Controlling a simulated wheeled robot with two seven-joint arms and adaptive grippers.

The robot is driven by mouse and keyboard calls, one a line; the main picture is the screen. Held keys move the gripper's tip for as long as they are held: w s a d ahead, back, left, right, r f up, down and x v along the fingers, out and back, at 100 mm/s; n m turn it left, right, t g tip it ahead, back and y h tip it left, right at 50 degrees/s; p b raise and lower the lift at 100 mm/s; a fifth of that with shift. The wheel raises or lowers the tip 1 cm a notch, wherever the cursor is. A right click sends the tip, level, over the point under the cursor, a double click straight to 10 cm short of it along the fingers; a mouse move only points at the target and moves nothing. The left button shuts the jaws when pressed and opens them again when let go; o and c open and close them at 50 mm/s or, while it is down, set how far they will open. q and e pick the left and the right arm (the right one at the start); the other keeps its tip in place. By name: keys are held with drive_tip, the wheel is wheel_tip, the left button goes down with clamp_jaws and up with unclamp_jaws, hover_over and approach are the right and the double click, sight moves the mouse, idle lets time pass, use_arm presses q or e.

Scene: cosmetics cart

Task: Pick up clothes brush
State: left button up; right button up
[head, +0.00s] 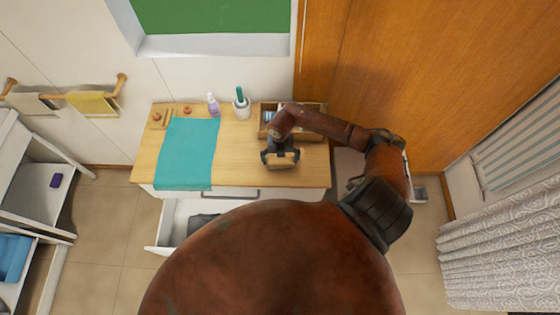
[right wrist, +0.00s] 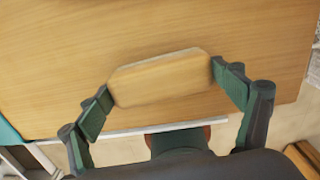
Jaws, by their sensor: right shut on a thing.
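The clothes brush (right wrist: 160,77) shows in the right wrist view as a light wooden block, held lengthwise between the two fingertips. My right gripper (right wrist: 162,84) is shut on it, one finger at each end. In the head view my right gripper (head: 281,157) is over the right part of the wooden cart top, with the brush (head: 281,163) under it. I cannot tell whether the brush touches the top or is just above it. Its bristles are hidden. My left gripper is not in view.
A teal cloth (head: 188,150) covers the left part of the cart top (head: 240,158). A purple bottle (head: 212,105), a white cup with a green item (head: 241,106) and a wooden box (head: 313,117) stand at the back. An open drawer (head: 180,228) sticks out in front.

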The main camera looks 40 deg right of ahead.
drive_tip(key=shift+w+r+b, duration=0.1)
drive_tip(key=shift+r+b, duration=0.2)
drive_tip(key=shift+r, duration=0.25)
drive_tip(key=s+a+r+b, duration=0.4)
drive_tip(key=s+a+r, duration=0.5)
drive_tip(key=a+r, duration=0.1)
drive_tip(key=shift+s+a+r, duration=0.15)
drive_tip(key=shift+s+r, duration=0.2)
drive_tip(key=shift+r, duration=0.55)
drive_tip(key=o, duration=0.6)
drive_tip(key=c, duration=0.4)
